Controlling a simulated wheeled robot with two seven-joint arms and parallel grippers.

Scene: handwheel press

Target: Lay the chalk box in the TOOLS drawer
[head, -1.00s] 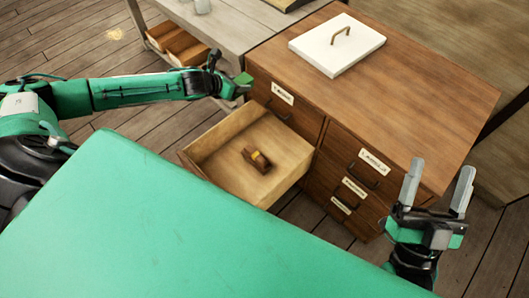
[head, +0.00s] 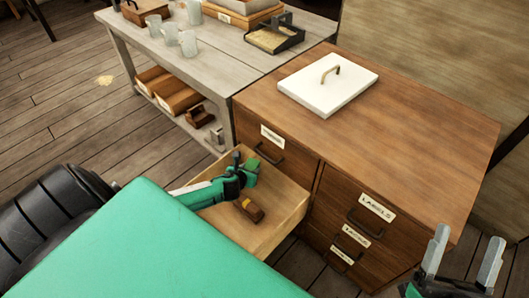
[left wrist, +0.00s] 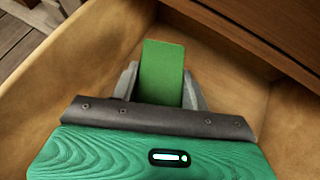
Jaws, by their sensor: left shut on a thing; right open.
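My left gripper (head: 246,170) is shut on a plain green block (head: 251,165), which I take to be the chalk box. The gripper and block are over or inside the pulled-out wooden drawer (head: 284,198), near its back left part. In the left wrist view the green block (left wrist: 164,72) stands between the two grey fingers (left wrist: 160,88), with the drawer's bare wood (left wrist: 222,52) around it. I cannot tell whether the block touches the drawer floor. The open drawer's label is hidden. My right gripper (head: 466,240) is open and empty at the lower right.
A brown block with a yellow band (head: 249,209) lies in the drawer, close in front of my left gripper. Closed drawers (head: 350,212) are to the right. A white lid with a handle (head: 328,83) lies on the cabinet top (head: 420,125). A grey workbench (head: 215,55) stands behind left.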

